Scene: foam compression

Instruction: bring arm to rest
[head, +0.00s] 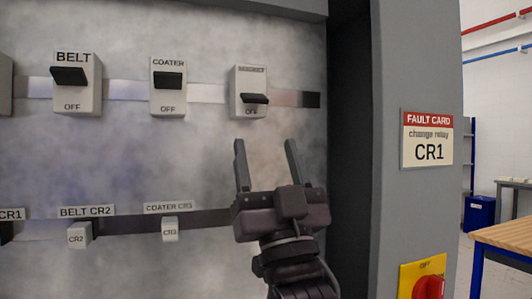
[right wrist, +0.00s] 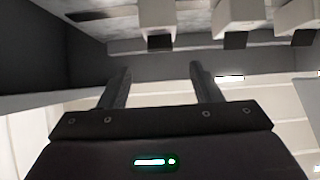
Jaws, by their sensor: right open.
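My right gripper (head: 268,165) is open and empty in the head view, its two fingers pointing up in front of the panel. It is just below the third switch (head: 248,92), whose lever is down by OFF; its upper label is hard to read. I cannot tell whether the fingers touch the panel. In the right wrist view the gripper (right wrist: 160,85) also shows spread fingers with nothing between them. The BELT switch (head: 77,85) and the COATER switch (head: 168,86) have their levers up. My left gripper is not in view.
Below are the BELT CR2 relay (head: 79,235) and the COATER CR3 relay (head: 169,229). The cabinet's side post (head: 417,60) carries a fault card (head: 427,139) reading change relay CR1. A red knob (head: 428,287) sits lower right, near a wooden table (head: 508,236).

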